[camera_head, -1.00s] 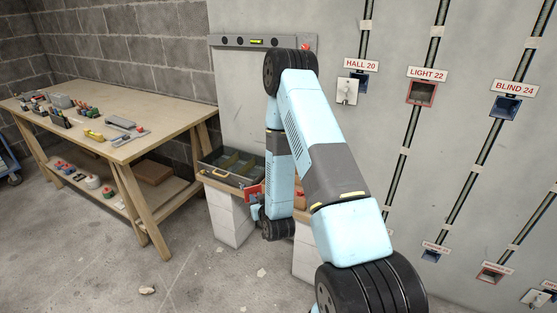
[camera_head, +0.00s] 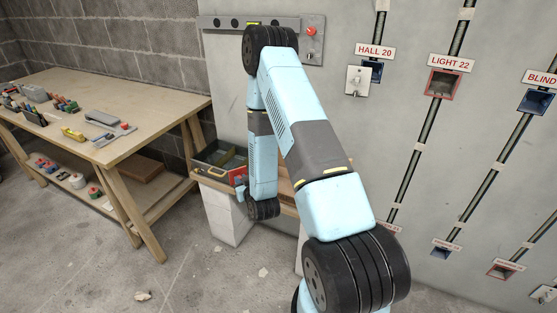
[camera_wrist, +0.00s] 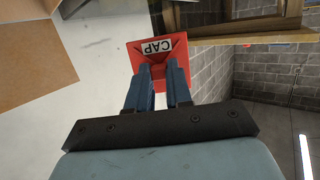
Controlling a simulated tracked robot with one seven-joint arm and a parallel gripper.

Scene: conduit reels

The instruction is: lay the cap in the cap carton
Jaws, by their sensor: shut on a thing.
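The red cap (camera_wrist: 158,52), with a white label reading CAP, is between the blue fingers of my gripper (camera_wrist: 160,72) in the wrist view. My gripper is shut on it. In the head view my arm hides most of the gripper, and a bit of red (camera_head: 238,179) shows at the arm's left, beside the open toolbox. I cannot tell whether these belong to the cap carton; no carton label shows.
An open compartment toolbox (camera_head: 207,177) stands on a wooden shelf on pale blocks (camera_head: 228,215). A workbench (camera_head: 60,105) with tools is at left. The wall at right carries conduits and labelled boxes, among them LIGHT 22 (camera_head: 441,84). The floor in front is open.

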